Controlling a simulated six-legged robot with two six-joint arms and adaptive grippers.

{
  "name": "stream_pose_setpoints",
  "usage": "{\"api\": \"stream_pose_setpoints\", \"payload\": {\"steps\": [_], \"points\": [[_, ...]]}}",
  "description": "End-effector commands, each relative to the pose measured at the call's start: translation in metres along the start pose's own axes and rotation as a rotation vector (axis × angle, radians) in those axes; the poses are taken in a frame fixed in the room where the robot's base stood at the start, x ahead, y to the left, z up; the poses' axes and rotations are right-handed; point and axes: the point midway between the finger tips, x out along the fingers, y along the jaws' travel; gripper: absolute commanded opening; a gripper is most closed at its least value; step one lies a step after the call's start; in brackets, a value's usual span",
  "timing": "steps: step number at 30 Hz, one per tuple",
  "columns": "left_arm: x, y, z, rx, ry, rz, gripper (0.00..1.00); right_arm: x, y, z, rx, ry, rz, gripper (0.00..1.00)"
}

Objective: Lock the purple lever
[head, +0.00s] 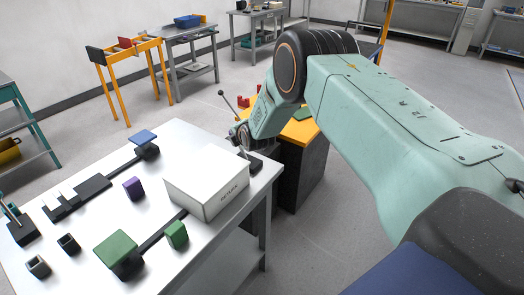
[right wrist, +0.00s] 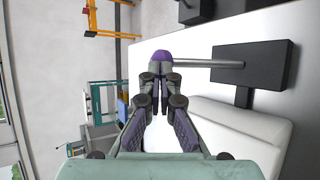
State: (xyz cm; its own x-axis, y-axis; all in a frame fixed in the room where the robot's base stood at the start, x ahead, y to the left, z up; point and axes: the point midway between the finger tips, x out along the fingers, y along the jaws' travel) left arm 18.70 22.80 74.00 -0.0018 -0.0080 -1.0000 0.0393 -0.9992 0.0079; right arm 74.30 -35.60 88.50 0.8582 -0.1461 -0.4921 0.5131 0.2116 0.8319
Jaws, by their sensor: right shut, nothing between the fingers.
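The purple lever shows in the right wrist view as a purple knob (right wrist: 176,55) on a thin grey rod (right wrist: 212,64), which runs to a black block (right wrist: 252,63). In the head view the black base (head: 256,163) sits at the table corner; the knob is hidden by my gripper. My right gripper (right wrist: 160,82) is shut and empty, its fingertips right at the knob; whether they touch it I cannot tell. In the head view my right gripper (head: 240,137) is small and partly hidden by the arm. My left gripper is not in view.
A white box (head: 207,186) stands on the grey table (head: 75,225) close to the lever base. A yellow-topped bench (head: 299,132) stands just behind the gripper.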

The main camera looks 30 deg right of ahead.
Motion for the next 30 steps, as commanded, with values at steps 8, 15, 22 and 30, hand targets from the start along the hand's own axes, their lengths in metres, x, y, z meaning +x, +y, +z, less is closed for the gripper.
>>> {"api": "stream_pose_setpoints", "payload": {"steps": [8, 15, 22, 30], "points": [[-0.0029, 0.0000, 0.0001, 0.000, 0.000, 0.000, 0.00, -0.0002, -0.0003, 0.0004, 0.000, -0.001, 0.004, 0.00], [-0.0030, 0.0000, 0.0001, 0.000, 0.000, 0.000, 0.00, -0.0012, -0.0011, 0.0009, 0.000, -0.001, 0.006, 0.00], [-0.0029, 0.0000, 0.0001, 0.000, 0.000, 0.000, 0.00, -0.0013, -0.0019, 0.0011, 0.001, -0.001, 0.004, 0.00], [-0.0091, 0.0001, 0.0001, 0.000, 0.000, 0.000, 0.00, -0.0049, 0.0028, 0.0028, 0.001, 0.000, 0.005, 0.00]]}}
